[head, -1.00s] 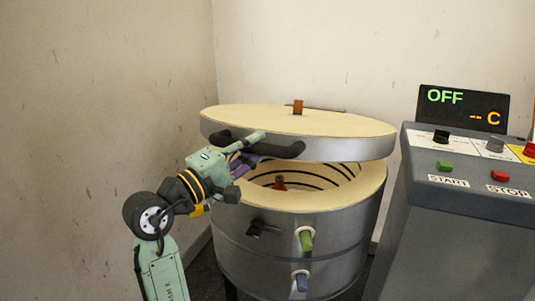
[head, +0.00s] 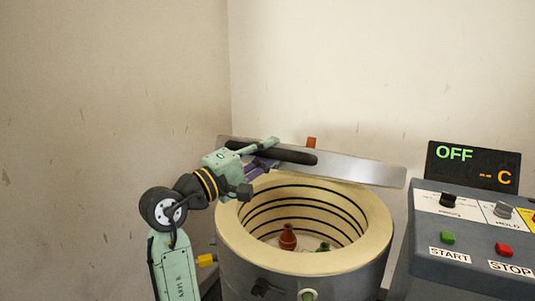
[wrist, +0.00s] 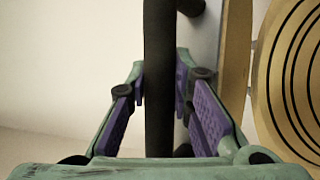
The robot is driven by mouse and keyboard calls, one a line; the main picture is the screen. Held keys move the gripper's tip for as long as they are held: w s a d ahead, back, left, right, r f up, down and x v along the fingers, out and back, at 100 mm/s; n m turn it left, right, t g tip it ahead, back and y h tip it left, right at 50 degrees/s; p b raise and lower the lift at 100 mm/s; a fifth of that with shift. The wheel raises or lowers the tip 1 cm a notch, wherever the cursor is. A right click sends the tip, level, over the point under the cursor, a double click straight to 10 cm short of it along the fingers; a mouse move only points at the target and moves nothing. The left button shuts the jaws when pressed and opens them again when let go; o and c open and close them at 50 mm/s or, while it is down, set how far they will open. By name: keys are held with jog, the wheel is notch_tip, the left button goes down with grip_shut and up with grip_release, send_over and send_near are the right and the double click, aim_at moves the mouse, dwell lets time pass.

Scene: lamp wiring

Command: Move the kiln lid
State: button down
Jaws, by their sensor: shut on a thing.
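The kiln lid (head: 365,172) is a round slab with a silver metal edge, tilted up on the far side of the kiln, its top now seen nearly edge-on. My gripper (head: 262,162) is at the black bar handle (head: 285,154) on the lid's front. In the wrist view, my gripper (wrist: 162,100) has its purple pads on either side of the black handle (wrist: 159,75), shut on it. The kiln (head: 375,240) stands below with its round mouth open. Part of the lid's edge behind my gripper is hidden.
Inside the kiln are a reddish-brown vase (head: 288,237) and a green piece (head: 323,247). A grey control console (head: 470,225) stands close on the right, its display (head: 473,167) reading OFF. Walls stand behind and to the left.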

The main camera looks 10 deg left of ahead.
jog(key=c, duration=1.5)
grip_release()
jog(key=shift+s+a+r, duration=0.1)
jog(key=shift+s+r, duration=0.1)
jog(key=shift+c, duration=0.2)
jog(key=shift+o, duration=0.6)
jog(key=shift+f, duration=0.1)
jog(key=v, duration=1.2)
